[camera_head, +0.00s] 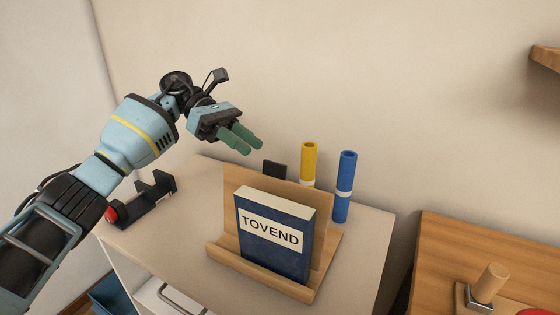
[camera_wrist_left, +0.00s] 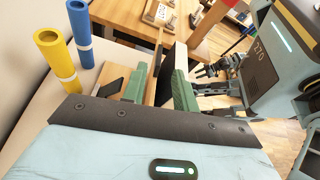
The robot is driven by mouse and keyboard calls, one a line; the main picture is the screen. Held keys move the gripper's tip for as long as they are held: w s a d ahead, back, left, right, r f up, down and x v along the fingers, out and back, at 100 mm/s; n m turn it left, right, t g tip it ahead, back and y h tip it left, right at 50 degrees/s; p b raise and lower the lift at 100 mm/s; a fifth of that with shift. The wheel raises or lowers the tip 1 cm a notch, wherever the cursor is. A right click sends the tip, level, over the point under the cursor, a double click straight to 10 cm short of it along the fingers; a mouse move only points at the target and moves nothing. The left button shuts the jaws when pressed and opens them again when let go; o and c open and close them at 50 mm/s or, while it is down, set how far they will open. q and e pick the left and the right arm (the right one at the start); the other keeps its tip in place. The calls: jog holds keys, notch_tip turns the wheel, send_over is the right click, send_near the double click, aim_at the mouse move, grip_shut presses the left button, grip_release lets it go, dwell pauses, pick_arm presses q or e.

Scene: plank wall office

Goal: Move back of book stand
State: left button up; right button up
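A wooden book stand (camera_head: 317,236) stands on the light cabinet top in the head view, holding a dark blue book (camera_head: 275,255) labelled TOVEND. Its wooden back panel (camera_wrist_left: 157,68) shows edge-on in the left wrist view, beside the book's pale page edge (camera_wrist_left: 175,62). My left gripper (camera_head: 252,144) is above and behind the stand, apart from it in the head view. In the left wrist view its green fingers (camera_wrist_left: 160,86) are spread and look empty, with the panel seen between them. A dark gripper (camera_wrist_left: 208,71), which looks like my right one, is small there; its opening is unclear.
A yellow tube (camera_head: 308,165) and a blue tube (camera_head: 344,187) stand behind the stand. A small black plate (camera_head: 274,169) is just behind its back. A black holder (camera_head: 153,196) sits at left. A wooden table (camera_head: 445,250) is at right.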

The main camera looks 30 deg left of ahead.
aim_at(275, 163)
pick_arm(q)
jog(key=shift+p+x, duration=0.35)
jog(key=shift+x, duration=3.55)
grip_shut()
